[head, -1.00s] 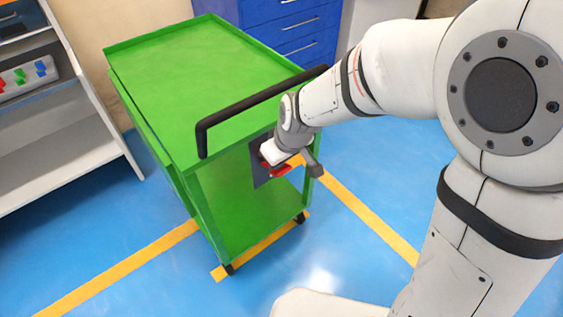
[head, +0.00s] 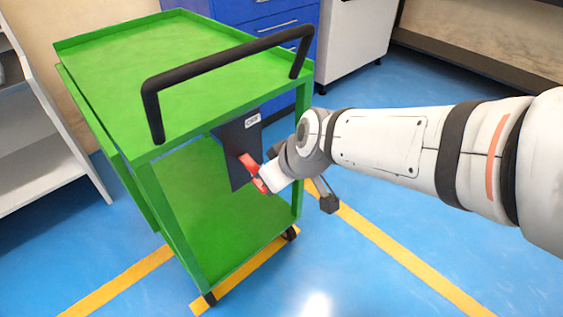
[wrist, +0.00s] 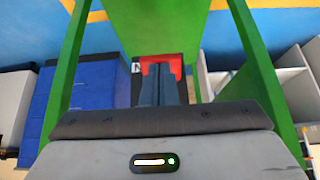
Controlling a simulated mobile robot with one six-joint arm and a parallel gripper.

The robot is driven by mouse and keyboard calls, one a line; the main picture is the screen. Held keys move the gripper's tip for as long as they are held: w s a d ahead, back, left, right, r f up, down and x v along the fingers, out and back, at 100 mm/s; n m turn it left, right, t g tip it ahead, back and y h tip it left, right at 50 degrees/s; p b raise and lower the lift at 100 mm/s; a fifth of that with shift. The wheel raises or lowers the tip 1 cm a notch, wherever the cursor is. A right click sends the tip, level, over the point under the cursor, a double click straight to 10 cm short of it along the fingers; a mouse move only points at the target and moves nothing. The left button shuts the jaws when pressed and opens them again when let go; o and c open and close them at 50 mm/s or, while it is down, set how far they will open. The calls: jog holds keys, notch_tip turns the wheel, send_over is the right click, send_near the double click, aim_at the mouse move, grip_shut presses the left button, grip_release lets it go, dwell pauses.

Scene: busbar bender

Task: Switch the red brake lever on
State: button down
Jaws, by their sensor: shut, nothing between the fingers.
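The red brake lever (head: 248,163) sits on a dark plate (head: 240,140) under the handle of the green cart (head: 130,165). In the head view it slants from upper left to lower right, and its lower end is at my gripper (head: 264,186). My gripper is shut with nothing held between its fingers. In the wrist view the red lever (wrist: 177,66) shows just beyond and beside the closed fingertips (wrist: 160,72), which hide part of it. I cannot tell whether the fingers touch the lever.
The cart's black push bar (head: 225,62) stands above my gripper. Blue drawers (head: 262,35) are behind the cart and a white shelf (head: 30,140) is at the left.

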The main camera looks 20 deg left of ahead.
jog(key=f+b, duration=0.3)
jog(key=f, duration=0.1)
jog(key=shift+a+b, duration=0.2)
jog(key=shift+b, duration=0.15)
jog(key=shift+s+f, duration=0.1)
jog(key=shift+f, duration=0.1)
jog(key=p+v, duration=0.3)
jog(key=v, duration=0.5)
jog(key=shift+r, duration=0.3)
dwell(0.4)
jog(key=s+d+r+m+h+p, duration=0.1)
jog(key=d+r+m+h+p, duration=0.4)
jog(key=d+r+m+p, duration=0.7)
jog(key=d+r+p, duration=1.6)
jog(key=p, duration=0.6)
jog(key=shift+s+r+m+h, duration=0.3)
jog(key=shift+s+r+h, duration=0.05)
jog(key=shift+s+h, duration=0.05)
